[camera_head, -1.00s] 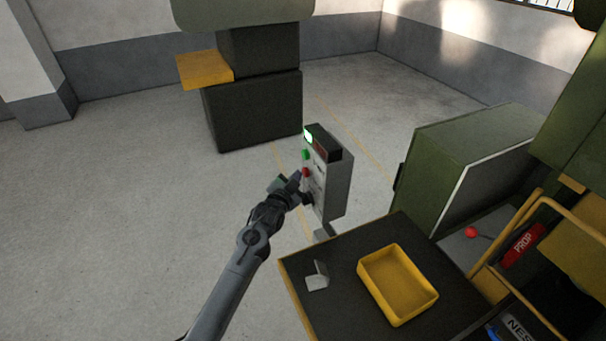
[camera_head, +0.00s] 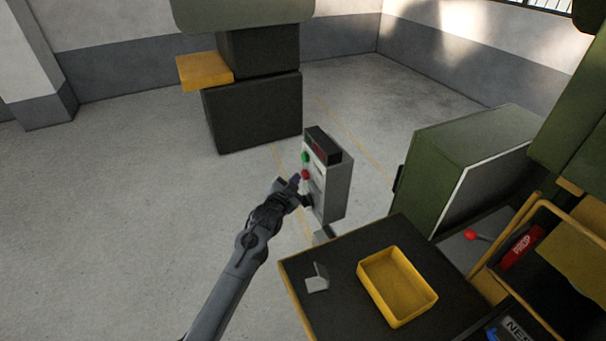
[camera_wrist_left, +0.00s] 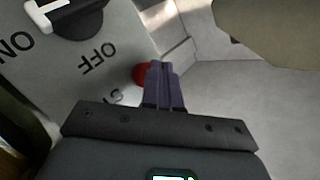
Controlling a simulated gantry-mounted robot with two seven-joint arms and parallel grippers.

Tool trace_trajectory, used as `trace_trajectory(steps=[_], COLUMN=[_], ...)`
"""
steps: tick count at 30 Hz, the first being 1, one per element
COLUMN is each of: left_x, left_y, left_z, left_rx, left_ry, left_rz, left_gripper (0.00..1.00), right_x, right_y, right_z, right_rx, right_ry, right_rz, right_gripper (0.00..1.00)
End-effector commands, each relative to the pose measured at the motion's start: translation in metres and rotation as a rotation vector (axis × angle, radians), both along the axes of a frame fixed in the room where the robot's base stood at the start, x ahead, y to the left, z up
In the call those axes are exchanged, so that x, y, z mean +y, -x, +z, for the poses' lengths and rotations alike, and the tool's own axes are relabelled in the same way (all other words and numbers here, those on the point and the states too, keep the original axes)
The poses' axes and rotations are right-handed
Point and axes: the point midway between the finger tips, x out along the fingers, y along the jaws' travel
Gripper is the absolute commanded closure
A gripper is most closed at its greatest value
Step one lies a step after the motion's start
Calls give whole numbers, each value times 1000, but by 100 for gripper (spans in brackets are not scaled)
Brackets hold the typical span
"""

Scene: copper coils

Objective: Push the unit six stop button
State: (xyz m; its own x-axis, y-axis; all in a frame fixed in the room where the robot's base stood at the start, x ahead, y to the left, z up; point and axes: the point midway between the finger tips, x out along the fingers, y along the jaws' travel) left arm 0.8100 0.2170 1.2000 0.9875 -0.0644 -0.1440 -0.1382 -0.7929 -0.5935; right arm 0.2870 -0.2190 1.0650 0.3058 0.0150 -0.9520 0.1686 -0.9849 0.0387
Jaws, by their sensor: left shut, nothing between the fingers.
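A grey control box (camera_head: 337,188) stands in the middle of the head view, with a dark display on top. Its face has a green button (camera_head: 305,157) and, below it, a red button (camera_head: 306,175). My left gripper (camera_head: 295,181) is shut and empty, with its tips at the red button. In the left wrist view the purple fingers (camera_wrist_left: 163,84) are together and overlap the edge of the red button (camera_wrist_left: 140,75); I cannot tell whether they press it. A label starting "ST" is partly hidden beside it. My right gripper is not in view.
A dark rotary switch (camera_wrist_left: 77,20) with ON and OFF labels is on the panel. A dark table with a yellow tray (camera_head: 372,293) and a small grey bracket (camera_head: 317,278) stands at lower right. A green cabinet (camera_head: 440,165) is to the right. Open floor lies left.

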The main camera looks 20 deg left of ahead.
Motion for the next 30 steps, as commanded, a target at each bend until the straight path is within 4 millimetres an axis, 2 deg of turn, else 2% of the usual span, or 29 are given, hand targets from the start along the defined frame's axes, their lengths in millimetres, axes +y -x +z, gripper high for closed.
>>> trace_trajectory(steps=[3, 17, 30], left_x=[5, 8, 36], left_y=[4, 6, 30], left_z=[2, 1, 3], left_rx=[-1, 0, 0], left_ry=[0, 0, -1], left_rz=[1, 1, 3], left_gripper=[100, 100, 100], right_x=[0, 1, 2], right_y=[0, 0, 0], right_z=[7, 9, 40], right_rx=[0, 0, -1], right_ry=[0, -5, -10], right_rz=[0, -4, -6], right_gripper=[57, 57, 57])
